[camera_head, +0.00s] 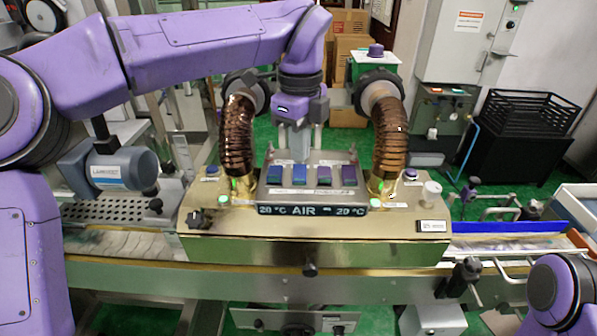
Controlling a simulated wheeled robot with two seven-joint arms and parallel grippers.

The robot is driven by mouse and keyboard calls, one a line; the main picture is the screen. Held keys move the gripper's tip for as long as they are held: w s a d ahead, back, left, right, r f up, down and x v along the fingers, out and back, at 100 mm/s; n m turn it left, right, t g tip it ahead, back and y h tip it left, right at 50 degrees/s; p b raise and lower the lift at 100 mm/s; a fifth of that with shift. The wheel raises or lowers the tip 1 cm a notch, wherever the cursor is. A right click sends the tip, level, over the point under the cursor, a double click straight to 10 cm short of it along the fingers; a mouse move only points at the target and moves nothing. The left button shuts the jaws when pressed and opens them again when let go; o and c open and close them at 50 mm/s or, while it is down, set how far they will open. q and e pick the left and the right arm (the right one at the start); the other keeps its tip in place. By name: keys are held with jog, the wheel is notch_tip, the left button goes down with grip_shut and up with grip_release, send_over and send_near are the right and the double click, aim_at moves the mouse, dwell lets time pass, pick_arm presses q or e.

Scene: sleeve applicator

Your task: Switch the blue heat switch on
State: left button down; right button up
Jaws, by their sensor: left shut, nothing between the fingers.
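The gold sleeve applicator (330,250) stands in the middle, with a sloped switch panel on top. The panel carries a row of several rocker switches. One of them, second from the left, is the bright blue switch (300,175); whether it is on or off cannot be told. My left gripper (297,150) points down just behind and above the panel, close to the blue switch. It is shut and empty; contact cannot be seen. My right gripper is out of view; only part of that arm shows at bottom right.
Two ribbed copper hoses (237,140) and (390,140) rise on either side of the panel. A black knob (196,219) sits at the machine's front left. A conveyor (120,245) runs beneath. A grey motor (122,169) stands at left. The space in front of the panel is clear.

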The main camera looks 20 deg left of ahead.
aim_at(299, 168)
pick_arm(q)
jog(key=shift+f+b, duration=0.95)
jog(key=shift+f, duration=0.05)
dwell(0.4)
notch_tip(299, 168, up, 7)
jog(key=p, duration=0.5)
jog(key=shift+p, duration=0.3)
